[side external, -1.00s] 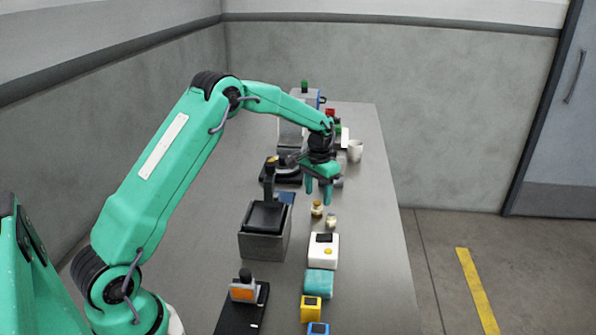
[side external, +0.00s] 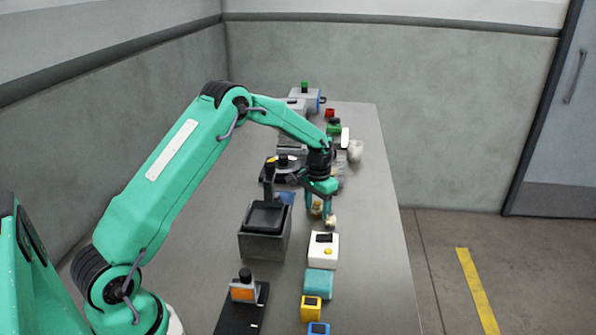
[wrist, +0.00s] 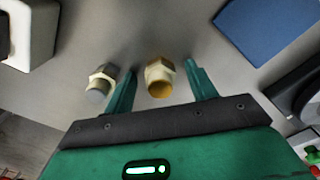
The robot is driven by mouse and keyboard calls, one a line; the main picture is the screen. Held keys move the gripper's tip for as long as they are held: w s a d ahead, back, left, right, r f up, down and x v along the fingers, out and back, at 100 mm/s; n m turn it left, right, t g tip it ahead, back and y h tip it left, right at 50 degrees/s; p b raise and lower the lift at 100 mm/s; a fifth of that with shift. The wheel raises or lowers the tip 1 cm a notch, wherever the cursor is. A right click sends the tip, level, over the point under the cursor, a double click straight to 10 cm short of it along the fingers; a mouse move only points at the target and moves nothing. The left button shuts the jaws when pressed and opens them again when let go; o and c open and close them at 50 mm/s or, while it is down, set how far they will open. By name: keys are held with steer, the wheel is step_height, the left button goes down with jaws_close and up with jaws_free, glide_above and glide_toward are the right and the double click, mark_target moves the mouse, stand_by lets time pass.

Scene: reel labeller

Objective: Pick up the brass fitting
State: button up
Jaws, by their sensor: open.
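The brass fitting (wrist: 159,77), with a hex collar and a yellow open end, shows between the two fingers of my gripper (wrist: 160,70) in the wrist view. The gripper is open, with bare table visible on either side of the fitting. In the side external view my gripper (side external: 318,212) is low over the table, and its fingers partly hide the brass fitting (side external: 316,207). A similar fitting with a grey end (wrist: 100,84) lies just outside the left finger in the wrist view. It also shows in the side external view (side external: 331,221).
A white box with a yellow button (side external: 323,252) stands nearby, with teal, yellow and blue blocks in front of it. A grey machine with a black top (side external: 265,230) is to the left. A blue pad (wrist: 270,28) lies close by. The table's right edge is clear.

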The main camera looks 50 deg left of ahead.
mark_target(318, 203)
steer(key=shift+c, duration=0.3)
steer(key=c, duration=1)
steer(key=shift+r, duration=0.1)
steer(key=shift+r, duration=0.5)
step_height(318, 203, up, 3)
steer(key=shift+d+r, duration=0.1)
steer(key=shift+r, duration=0.05)
steer(key=s+d+r, duration=0.1)
steer(key=d+r, duration=0.1)
steer(key=d, duration=0.1)
steer(key=s+d+r, duration=0.1)
steer(key=d+r, duration=0.1)
steer(key=d, duration=0.2)
steer(key=s+d+r, duration=0.1)
steer(key=d+r, duration=0.1)
steer(key=d, duration=0.2)
steer(key=shift+s+r, duration=0.25)
steer(key=shift+s, duration=0.1)
